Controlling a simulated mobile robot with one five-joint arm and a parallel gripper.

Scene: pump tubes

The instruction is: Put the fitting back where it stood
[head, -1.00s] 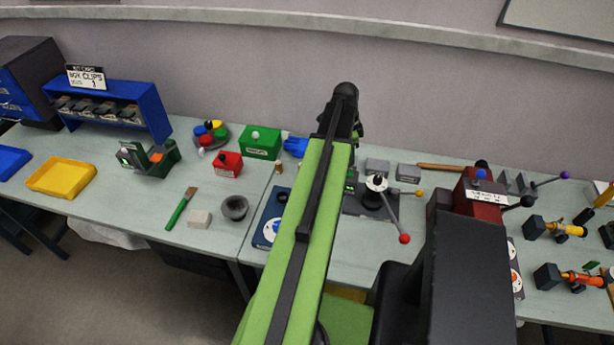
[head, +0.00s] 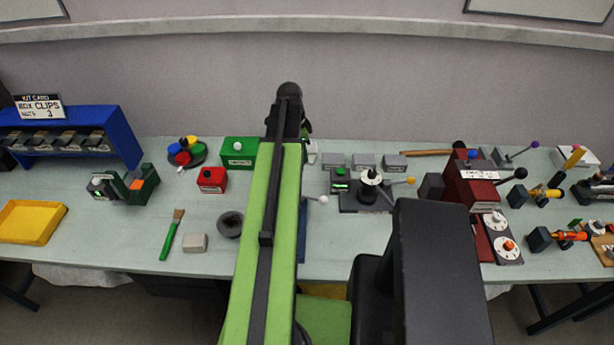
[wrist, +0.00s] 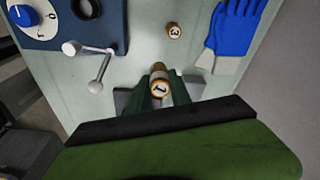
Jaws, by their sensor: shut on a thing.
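The fitting (wrist: 159,88), a small piece with a white cap marked 1 and a brown-orange body, is between the dark green fingers of my gripper (wrist: 161,82) in the wrist view. My gripper is shut on it, above the pale bench. A similar fitting marked 3 (wrist: 173,31) stands on the bench just beyond it. In the head view my own arm hides the gripper and the held fitting.
Blue gloves (wrist: 236,28) lie to the right in the wrist view. A blue panel (wrist: 50,38) with a dial and a grey lever (wrist: 98,70) are on the left. In the head view a green box (head: 239,152) and a red box (head: 211,180) stand left of my arm.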

